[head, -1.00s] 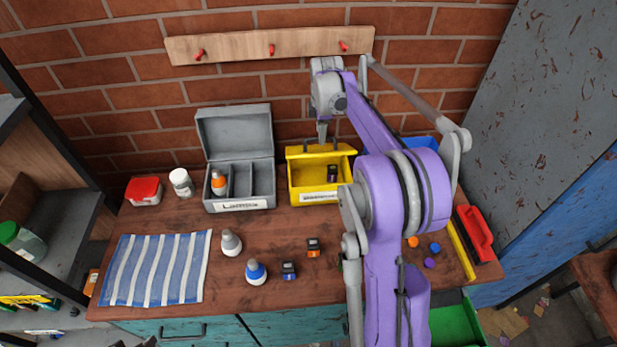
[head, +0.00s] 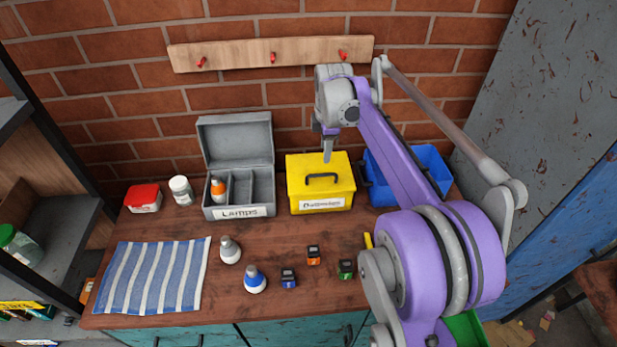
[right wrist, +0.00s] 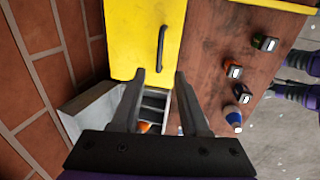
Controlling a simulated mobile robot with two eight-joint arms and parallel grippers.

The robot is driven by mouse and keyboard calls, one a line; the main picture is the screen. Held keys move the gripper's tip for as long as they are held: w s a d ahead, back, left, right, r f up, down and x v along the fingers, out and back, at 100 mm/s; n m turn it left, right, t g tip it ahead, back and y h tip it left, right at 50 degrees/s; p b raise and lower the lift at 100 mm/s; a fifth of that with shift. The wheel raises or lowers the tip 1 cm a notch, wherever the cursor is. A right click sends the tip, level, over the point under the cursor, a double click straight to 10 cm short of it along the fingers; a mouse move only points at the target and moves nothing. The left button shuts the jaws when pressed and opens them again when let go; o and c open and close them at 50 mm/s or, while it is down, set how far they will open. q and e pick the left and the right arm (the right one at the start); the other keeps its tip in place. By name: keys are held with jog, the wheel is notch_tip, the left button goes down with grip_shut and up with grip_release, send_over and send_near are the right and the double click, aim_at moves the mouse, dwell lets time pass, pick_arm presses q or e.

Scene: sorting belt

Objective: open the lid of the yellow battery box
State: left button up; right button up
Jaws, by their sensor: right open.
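The yellow battery box (head: 303,190) stands at the back of the bench with its lid (head: 340,166) down. A dark handle (head: 322,176) is on the lid, and the front has a white label. The inside is hidden. The lid (right wrist: 130,40) and handle (right wrist: 161,48) also show in the right wrist view. My right gripper (head: 328,152) is above the back part of the lid. In the right wrist view its fingers (right wrist: 159,74) are apart and empty, with the handle beyond their tips. I cannot tell whether a finger touches the lid. My left gripper is not in view.
A grey lamps box (head: 240,212) with its lid raised stands left of the battery box. A blue bin (head: 428,160) is close on its right, partly behind my arm. The brick wall is close behind.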

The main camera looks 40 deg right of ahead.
jog(key=s+a+f+m+t, duration=0.1)
jog(key=s+a+m, duration=0.2)
jog(key=a, duration=0.6)
jog(key=shift+s+f+m+b, duration=0.2)
jog(key=shift+s+m+b, duration=0.1)
jog(key=shift+s, duration=0.85)
jog(key=shift+a, duration=0.1)
